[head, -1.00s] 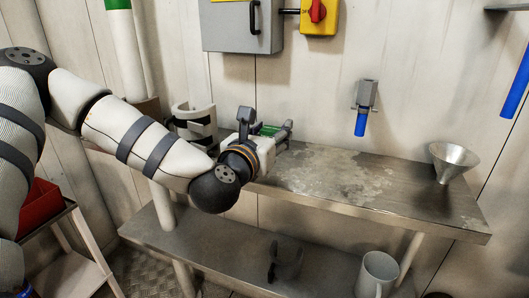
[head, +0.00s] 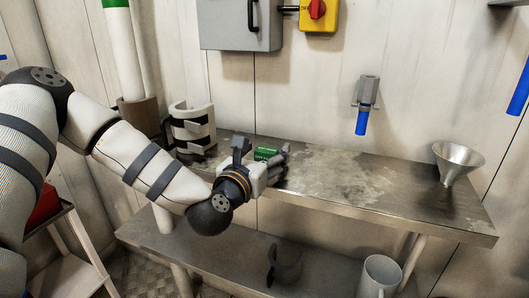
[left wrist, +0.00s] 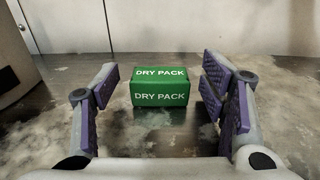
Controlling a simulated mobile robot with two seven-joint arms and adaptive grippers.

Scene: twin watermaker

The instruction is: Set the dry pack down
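The dry pack is a small green box with white "DRY PACK" lettering. In the left wrist view the dry pack (left wrist: 160,88) sits on the metal bench top between and beyond the spread fingers, with a gap on each side. My left gripper (left wrist: 168,98) is open and touches neither side of it. In the head view the dry pack (head: 267,153) shows behind my left gripper (head: 262,165), on the upper bench (head: 350,195) near its back edge. The gripper partly hides it. My right gripper is not in view.
A metal funnel (head: 456,162) stands at the bench's right end. A cream, strapped open cylinder (head: 192,128) stands at its left end. A blue-handled tap (head: 363,105) hangs on the wall. A grey mug (head: 380,276) is below on the lower shelf (head: 225,255). The bench middle is clear.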

